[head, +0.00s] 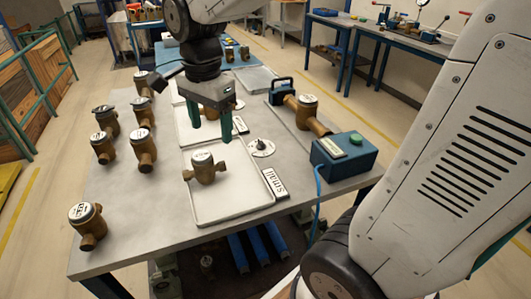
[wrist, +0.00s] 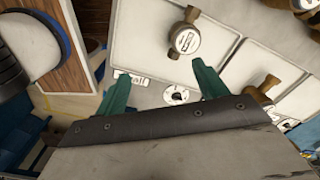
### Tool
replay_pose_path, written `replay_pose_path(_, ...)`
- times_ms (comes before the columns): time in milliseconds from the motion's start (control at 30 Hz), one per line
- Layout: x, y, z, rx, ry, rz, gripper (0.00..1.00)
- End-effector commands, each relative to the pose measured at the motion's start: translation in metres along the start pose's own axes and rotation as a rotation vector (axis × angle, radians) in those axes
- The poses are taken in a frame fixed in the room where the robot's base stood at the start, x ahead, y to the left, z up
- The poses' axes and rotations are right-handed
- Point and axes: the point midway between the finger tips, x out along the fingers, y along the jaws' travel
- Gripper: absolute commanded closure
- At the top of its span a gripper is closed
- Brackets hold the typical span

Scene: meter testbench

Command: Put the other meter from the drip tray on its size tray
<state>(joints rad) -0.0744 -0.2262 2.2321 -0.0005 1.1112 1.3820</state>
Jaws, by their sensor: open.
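My gripper (head: 212,136), with green fingers, is open above the white trays; in the wrist view (wrist: 163,88) nothing is between its fingers. A brass meter (head: 204,168) with a white face lies on the near white tray (head: 230,212), beside a "small" label (head: 275,183). That meter also shows in the wrist view (wrist: 187,40). A second meter (wrist: 265,88) shows right of the fingers there; in the head view my gripper seems to hide it. Another brass meter (head: 306,108) sits at the right, between a blue clamp (head: 282,91) and a blue box. I cannot tell which tray is the drip tray.
Several brass meters, one nearest (head: 87,224), stand along the left of the grey table (head: 140,195). The blue box (head: 345,157) with a green button is at the right edge. A round dial (head: 262,147) lies beside the trays. The front left tabletop is mostly free.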

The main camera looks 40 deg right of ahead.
Motion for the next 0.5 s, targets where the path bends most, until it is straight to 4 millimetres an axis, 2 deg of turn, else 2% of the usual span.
replay_pose_path(33, -0.008, 0.022, 0.001, -0.121, 0.005, -0.017, 0.28)
replay_pose_path(100, -0.014, 0.051, 0.003, -0.327, 0.013, -0.030, 0.28)
replay_pose_path(300, -0.015, 0.124, 0.010, -0.878, 0.048, -0.053, 0.28)
replay_pose_path(400, -0.010, 0.149, 0.014, -1.082, 0.063, -0.056, 0.28)
replay_pose_path(500, -0.006, 0.164, 0.017, -1.218, 0.074, -0.057, 0.28)
